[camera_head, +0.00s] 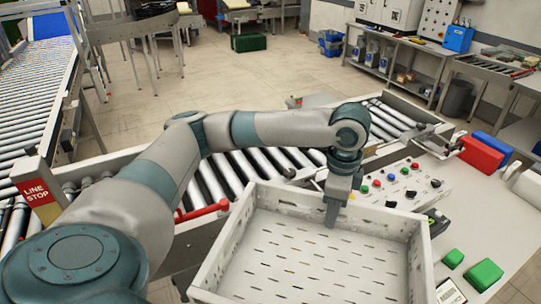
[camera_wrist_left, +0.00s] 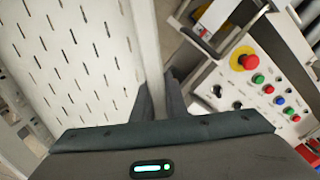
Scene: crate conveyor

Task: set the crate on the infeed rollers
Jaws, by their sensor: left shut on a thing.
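The crate (camera_head: 385,222) is a pale, empty, shallow box with a slotted floor, at the bottom middle of the head view. Its far wall is next to the near side of the roller conveyor (camera_head: 262,165). My left gripper (camera_head: 334,208) reaches down over that far wall and is shut on it. In the left wrist view, the crate's wall (camera_wrist_left: 146,45) runs down between the two fingers of my left gripper (camera_wrist_left: 160,98). The crate's near side is cut off by the picture edge, and what bears it underneath is hidden. My right gripper is not in view.
A control panel (camera_head: 398,190) with colored buttons is close to the crate's right. A red handle (camera_head: 203,211) is at its left, near the LINE STOP post (camera_head: 38,190). Green blocks (camera_head: 484,274) lie at the lower right. Red and blue bins (camera_head: 482,154) stand farther right.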

